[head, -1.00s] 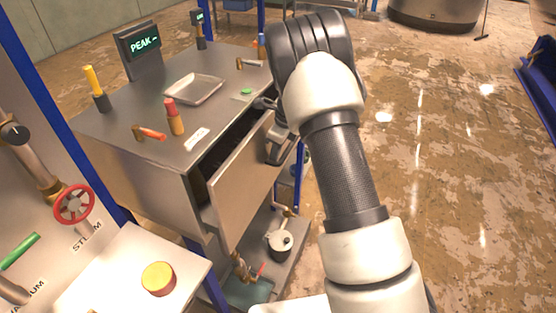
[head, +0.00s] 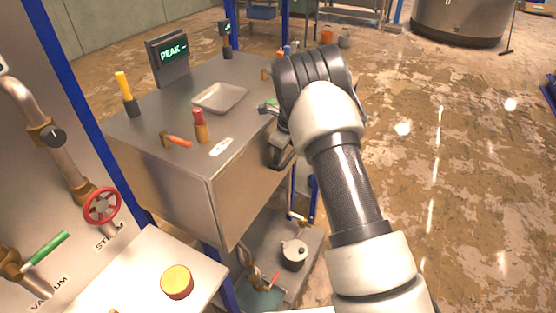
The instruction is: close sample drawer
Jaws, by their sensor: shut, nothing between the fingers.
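The sample drawer (head: 243,200) is in the metal cabinet (head: 165,190) left of the middle. Its front panel stands flush with the cabinet, and no opening shows above it. My gripper (head: 281,153) is at the far upper end of the drawer front, partly hidden behind my wrist. Its fingers are shut with nothing between them. I cannot tell whether they touch the drawer front.
On the cabinet top are a shallow tray (head: 219,97), a screen reading PEAK (head: 172,52), a red-handled tool (head: 200,127) and an orange-handled hammer (head: 177,141). A kettle-like pot (head: 293,254) stands on the lower shelf. The floor (head: 450,150) at right is clear.

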